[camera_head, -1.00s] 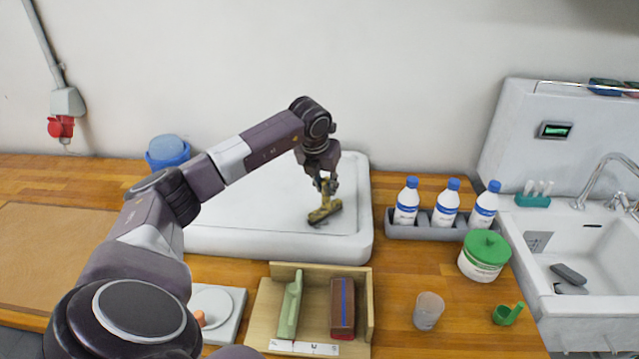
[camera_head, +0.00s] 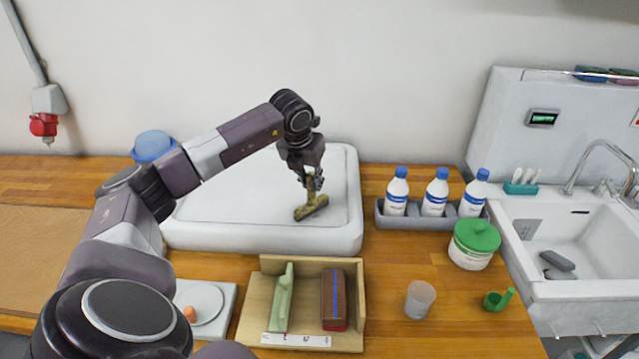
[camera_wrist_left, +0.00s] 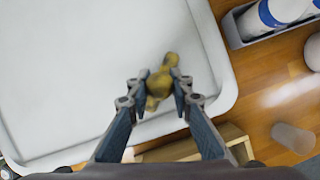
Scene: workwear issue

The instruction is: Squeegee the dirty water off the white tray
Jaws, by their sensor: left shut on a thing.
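The white tray (camera_head: 262,238) lies on the wooden counter against the wall; my left arm covers part of its left side. My left gripper (camera_head: 312,184) points down over the tray's right part and is shut on an olive-yellow squeegee (camera_head: 311,208). The squeegee's head is low over the tray, slanting up to the right; I cannot tell whether it touches. In the left wrist view the squeegee (camera_wrist_left: 160,84) sits between the fingertips, near the tray's rim (camera_wrist_left: 215,60). I cannot make out dirty water on the tray. My right gripper is out of view.
In front of the tray stands a wooden box (camera_head: 255,318) with a green tool (camera_head: 283,298) and a brown block (camera_head: 334,300). To the right are bottles in a grey rack (camera_head: 408,222), a green-lidded tub (camera_head: 474,244), a cup (camera_head: 420,299) and a sink (camera_head: 590,250).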

